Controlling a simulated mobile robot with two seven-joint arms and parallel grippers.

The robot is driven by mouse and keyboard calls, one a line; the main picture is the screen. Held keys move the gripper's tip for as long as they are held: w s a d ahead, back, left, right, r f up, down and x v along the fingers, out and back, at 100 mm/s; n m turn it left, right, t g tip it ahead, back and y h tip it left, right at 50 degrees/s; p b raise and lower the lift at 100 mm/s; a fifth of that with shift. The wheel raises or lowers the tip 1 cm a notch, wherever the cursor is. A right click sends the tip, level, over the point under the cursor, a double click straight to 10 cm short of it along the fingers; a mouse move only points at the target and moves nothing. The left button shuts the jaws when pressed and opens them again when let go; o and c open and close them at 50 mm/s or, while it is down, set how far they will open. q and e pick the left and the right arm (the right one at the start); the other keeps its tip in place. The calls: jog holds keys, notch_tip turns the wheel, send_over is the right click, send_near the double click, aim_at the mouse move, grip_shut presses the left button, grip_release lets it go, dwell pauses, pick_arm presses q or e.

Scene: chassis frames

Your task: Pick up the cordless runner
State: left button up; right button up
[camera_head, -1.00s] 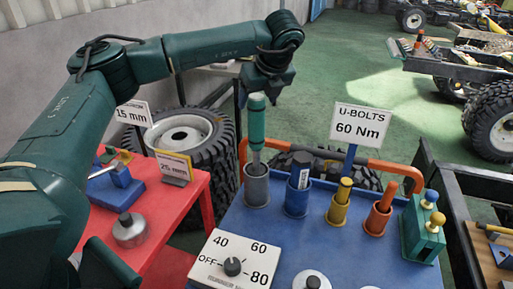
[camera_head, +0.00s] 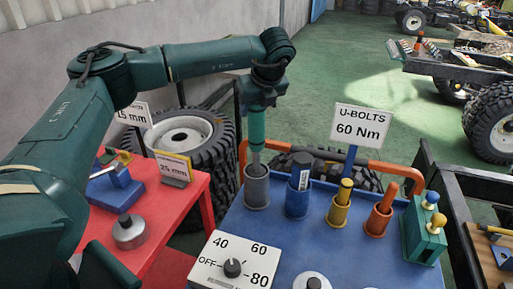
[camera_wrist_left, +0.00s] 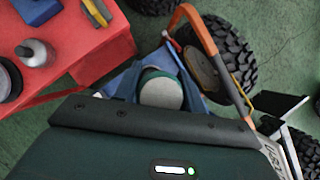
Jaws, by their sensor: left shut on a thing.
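The tool that I take to be the cordless runner (camera_head: 257,127) has a green cylindrical handle and a grey lower part. It stands upright in a grey cup holder (camera_head: 256,190) at the back left of the blue bench. My left gripper (camera_head: 258,106) points down from above and is shut on the upper part of the handle. In the left wrist view the pale round top of the runner (camera_wrist_left: 161,92) shows between the fingers (camera_wrist_left: 162,88). The gripper hides the handle's top in the head view. My right gripper is not in view.
To the right stand a blue holder (camera_head: 297,200) with a dark tool, a yellow holder (camera_head: 338,212) and an orange holder (camera_head: 377,222). A U-BOLTS sign (camera_head: 361,125) rises behind them. An orange rail (camera_head: 345,161) runs behind. A red table (camera_head: 177,205) is at left.

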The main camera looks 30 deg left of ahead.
pick_arm(q)
grip_shut()
jog(key=shift+r, duration=0.1)
dwell(0.4)
jog(key=shift+r, duration=0.1)
